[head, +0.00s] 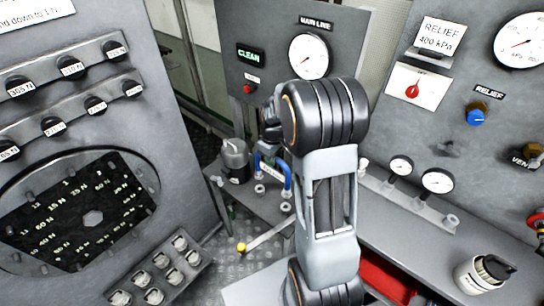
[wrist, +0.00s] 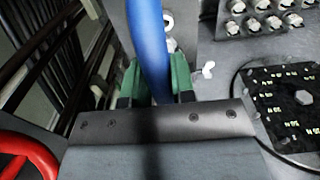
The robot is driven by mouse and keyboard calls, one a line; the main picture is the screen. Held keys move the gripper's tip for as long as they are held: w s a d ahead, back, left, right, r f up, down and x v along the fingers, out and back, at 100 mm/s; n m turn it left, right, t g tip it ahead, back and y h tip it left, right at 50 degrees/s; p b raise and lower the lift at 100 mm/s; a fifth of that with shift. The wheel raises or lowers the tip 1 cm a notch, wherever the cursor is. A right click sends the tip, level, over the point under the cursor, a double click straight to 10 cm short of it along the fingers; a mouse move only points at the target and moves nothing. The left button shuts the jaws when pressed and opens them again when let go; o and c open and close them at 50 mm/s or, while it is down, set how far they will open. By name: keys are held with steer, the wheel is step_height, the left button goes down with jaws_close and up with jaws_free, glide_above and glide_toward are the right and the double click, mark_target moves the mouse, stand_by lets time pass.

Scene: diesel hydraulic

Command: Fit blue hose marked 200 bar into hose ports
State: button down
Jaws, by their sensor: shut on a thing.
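A blue hose (wrist: 150,40) stands between the green fingers of my gripper (wrist: 157,82) in the wrist view; the gripper is shut on it. In the head view the blue hose (head: 287,178) shows beside a small pale label, which is too small to read, and my arm hides part of it. Pale ring-like hose ports (head: 259,189) lie just below the hose in the head view. In the wrist view, pale port fittings (wrist: 168,20) show just beyond the hose, partly behind it. I cannot tell whether a hose end touches a port.
A grey canister (head: 235,160) stands left of the hose. A yellow-knobbed lever (head: 242,247) is below it. A knob panel (head: 75,110) rises at left, and a gauge console (head: 450,130) at right. A red handwheel (wrist: 20,160) shows in the wrist view.

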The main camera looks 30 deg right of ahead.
mark_target(273, 172)
steer(key=shift+f+b, duration=2.1)
steer(key=shift+f, duration=0.5)
steer(key=shift+f+b, duration=1.3)
steer(key=shift+f, duration=0.2)
stand_by(0.3)
steer(key=c, duration=0.9)
jaws_free()
steer(key=shift+s, duration=0.1)
steer(key=shift+r, duration=0.15)
